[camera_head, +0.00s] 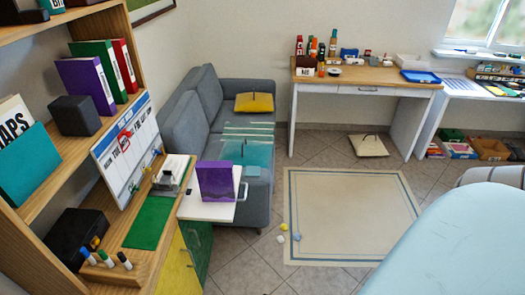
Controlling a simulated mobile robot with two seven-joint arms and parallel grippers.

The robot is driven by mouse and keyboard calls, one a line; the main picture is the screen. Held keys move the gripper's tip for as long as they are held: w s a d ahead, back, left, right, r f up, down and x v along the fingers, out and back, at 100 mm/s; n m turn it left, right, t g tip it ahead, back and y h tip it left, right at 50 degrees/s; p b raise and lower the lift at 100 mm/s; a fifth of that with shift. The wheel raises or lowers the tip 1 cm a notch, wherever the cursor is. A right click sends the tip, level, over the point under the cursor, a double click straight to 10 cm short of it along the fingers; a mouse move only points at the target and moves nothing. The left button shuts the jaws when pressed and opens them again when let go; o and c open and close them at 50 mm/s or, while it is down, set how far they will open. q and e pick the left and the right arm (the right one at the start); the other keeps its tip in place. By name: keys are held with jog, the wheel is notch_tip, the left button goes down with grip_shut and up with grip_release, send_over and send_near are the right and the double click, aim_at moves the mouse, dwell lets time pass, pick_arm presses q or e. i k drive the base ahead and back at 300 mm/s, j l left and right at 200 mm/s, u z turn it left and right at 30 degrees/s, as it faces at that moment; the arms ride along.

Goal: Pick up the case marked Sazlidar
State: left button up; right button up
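I cannot read the name Sazlidar on anything in the head view, so I cannot tell which thing is the marked case. A purple upright box-like object (216,181) stands on a small white surface (205,211) beside the shelf; any lettering on it is not legible. Purple (86,86), green (103,70) and red (125,65) binders stand on the upper left shelf, with no legible names. Neither of my grippers is in view.
A wooden shelf unit (62,160) fills the left side. A grey sofa (187,128) stands behind the white surface. A cluttered desk (370,88) is at the back wall.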

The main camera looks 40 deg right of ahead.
aim_at(215, 179)
jog(key=z, duration=0.95)
jog(key=l+u, duration=0.1)
jog(key=u, duration=0.3)
jog(key=i+l+u, duration=0.1)
jog(key=u, duration=0.3)
jog(key=l+u, duration=0.15)
jog(key=u, duration=0.25)
jog(key=l+u, duration=0.15)
jog(key=u, duration=0.2)
jog(key=l+u, duration=0.2)
jog(key=l, duration=0.15)
jog(key=k+l+u, duration=0.2)
jog(key=l+u, duration=0.2)
jog(key=l, duration=0.25)
